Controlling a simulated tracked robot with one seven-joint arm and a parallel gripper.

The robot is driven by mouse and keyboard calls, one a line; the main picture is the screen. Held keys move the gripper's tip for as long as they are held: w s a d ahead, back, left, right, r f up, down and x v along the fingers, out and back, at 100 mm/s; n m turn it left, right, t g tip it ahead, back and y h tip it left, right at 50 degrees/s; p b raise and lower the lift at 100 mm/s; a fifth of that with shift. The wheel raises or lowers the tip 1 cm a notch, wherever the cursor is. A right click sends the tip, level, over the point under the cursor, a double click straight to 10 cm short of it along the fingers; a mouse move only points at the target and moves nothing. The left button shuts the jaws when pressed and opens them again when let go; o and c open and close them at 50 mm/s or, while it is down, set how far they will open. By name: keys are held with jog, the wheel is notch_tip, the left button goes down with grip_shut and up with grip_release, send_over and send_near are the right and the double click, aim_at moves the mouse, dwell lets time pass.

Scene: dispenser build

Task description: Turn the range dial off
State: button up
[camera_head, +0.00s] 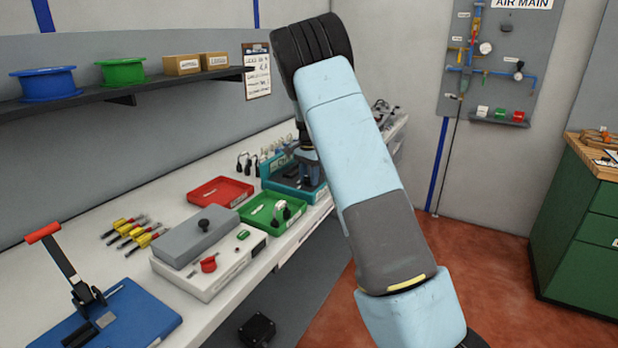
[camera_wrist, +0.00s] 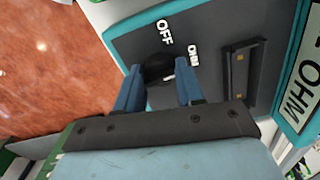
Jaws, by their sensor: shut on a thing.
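The range dial (camera_wrist: 157,66) is a round black knob on the dark face of a teal-edged unit (camera_wrist: 122,34) in the wrist view.
A green tray (camera_head: 262,221) and a red tray (camera_head: 205,188) lie left of the unit on the bench. A grey-topped white box (camera_head: 235,272) with a red knob and a blue lever press (camera_head: 135,320) are nearer. The shelf (camera_head: 130,90) hangs above.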

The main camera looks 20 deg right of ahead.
jog(key=n, duration=1)
jog(key=shift+n, duration=0.3)
dwell(0.4)
jog(key=o, duration=1)
notch_tip(320, 180, up, 14)
jog(key=shift+f, duration=0.15)
